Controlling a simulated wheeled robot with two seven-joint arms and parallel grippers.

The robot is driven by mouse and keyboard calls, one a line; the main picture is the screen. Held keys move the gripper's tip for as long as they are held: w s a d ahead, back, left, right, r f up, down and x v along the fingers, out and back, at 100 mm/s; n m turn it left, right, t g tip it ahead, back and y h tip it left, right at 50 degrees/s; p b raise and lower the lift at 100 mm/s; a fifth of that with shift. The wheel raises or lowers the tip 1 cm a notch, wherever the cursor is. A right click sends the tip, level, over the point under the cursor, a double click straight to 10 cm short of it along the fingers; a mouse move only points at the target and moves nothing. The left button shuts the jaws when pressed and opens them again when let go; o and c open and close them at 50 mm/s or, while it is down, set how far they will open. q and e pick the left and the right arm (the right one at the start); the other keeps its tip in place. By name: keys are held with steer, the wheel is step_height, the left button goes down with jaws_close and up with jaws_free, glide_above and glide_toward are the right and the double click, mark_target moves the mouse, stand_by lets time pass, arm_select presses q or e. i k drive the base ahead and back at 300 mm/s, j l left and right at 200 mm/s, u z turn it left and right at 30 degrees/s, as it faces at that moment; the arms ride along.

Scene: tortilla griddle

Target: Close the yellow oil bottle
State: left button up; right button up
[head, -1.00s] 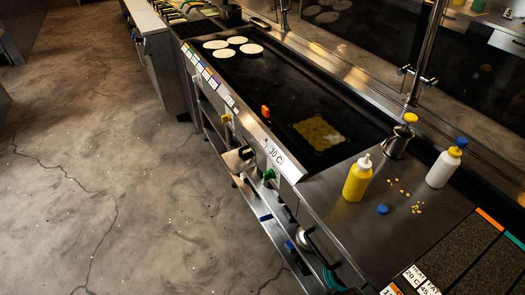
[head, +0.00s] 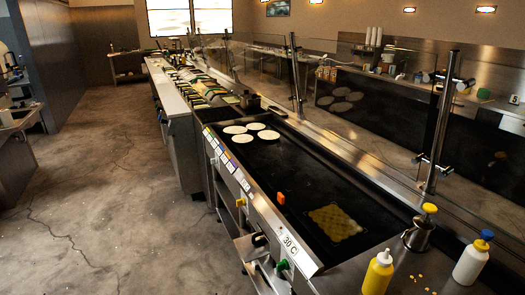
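The yellow oil bottle (head: 378,274) stands upright on the steel counter at the bottom right in the head view, its lower part cut off by the frame edge. It has a white nozzle top (head: 384,256) with no coloured cap on it. A white bottle (head: 470,264) with a yellow collar and a blue top (head: 487,235) stands to its right. A metal pitcher (head: 417,238) stands behind and between them, with a yellow piece (head: 430,208) showing at its top; whether they touch is unclear. Neither of my grippers is in view.
The black griddle (head: 290,178) holds several white tortillas (head: 242,138) at its far end and a yellow patch (head: 336,222) nearer. An orange piece (head: 281,198) is at its front edge. Yellow crumbs (head: 425,278) lie between the bottles. A glass guard with posts (head: 440,125) runs behind.

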mark_target(379, 274)
steer(key=z, duration=1.35)
